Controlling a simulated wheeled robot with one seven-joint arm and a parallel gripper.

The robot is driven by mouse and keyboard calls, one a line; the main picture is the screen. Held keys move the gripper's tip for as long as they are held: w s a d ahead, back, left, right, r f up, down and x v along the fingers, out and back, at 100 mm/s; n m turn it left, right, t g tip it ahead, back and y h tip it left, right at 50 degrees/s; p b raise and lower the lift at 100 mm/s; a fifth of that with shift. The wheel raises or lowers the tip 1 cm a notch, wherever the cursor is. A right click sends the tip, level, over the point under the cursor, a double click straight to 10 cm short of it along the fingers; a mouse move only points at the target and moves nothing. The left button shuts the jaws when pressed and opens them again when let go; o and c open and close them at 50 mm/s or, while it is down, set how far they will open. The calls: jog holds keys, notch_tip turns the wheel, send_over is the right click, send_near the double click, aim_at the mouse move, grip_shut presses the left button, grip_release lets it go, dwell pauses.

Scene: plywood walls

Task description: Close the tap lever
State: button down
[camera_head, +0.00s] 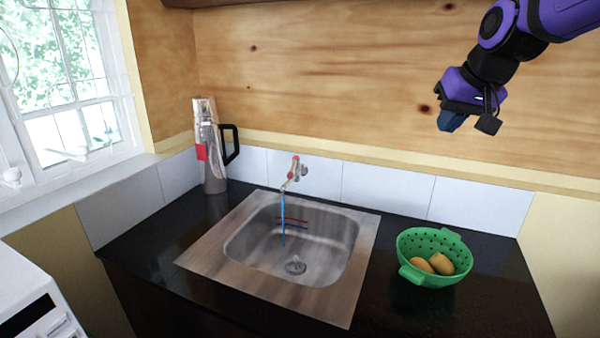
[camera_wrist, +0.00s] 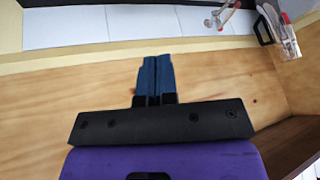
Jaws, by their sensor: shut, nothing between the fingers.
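The tap (camera_head: 294,173) sticks out of the tiled wall behind the sink, with a red part on top that looks like its lever. A blue stream of water (camera_head: 283,215) runs from its spout into the steel sink (camera_head: 330,240). In the wrist view the tap (camera_wrist: 222,14) is at the top edge, partly cut off. My gripper (camera_head: 449,122) is high up at the right, in front of the plywood wall, well apart from the tap. Its blue fingers (camera_wrist: 154,75) are together and hold nothing.
A green colander (camera_head: 446,239) with yellow-brown round items stands on the dark counter right of the sink. A steel flask (camera_head: 213,160) with a black handle stands left of the tap. A window and a white appliance (camera_head: 35,295) are at the left. Air above the sink is clear.

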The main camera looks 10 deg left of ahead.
jog(key=w+a+f+y, duration=0.1)
jog(key=w+a+f, duration=0.2)
jog(key=w+a, duration=0.35)
jog(key=w+a+f+y, duration=0.1)
jog(key=w+a+f, duration=0.35)
jog(key=w, duration=0.25)
jog(key=g+y, duration=0.1)
jog(key=y, duration=0.1)
send_near(292, 171)
jog(key=d, duration=0.6)
jog(key=a+r+x, duration=0.1)
jog(key=a+x, duration=0.1)
jog(key=x, duration=0.9)
jog(key=shift+a, duration=0.4)
jog(key=shift+s, duration=0.1)
jog(key=shift+s+a+m+t+h, duration=0.15)
jog(key=shift+a+m+t+h, duration=0.2)
jog(key=shift+a, duration=0.3)
jog(key=shift+s+a+m+t+h, duration=0.15)
jog(key=shift+s+a+m+t, duration=0.1)
jog(key=shift+a+m, duration=0.35)
jog(key=shift+a, duration=0.8)
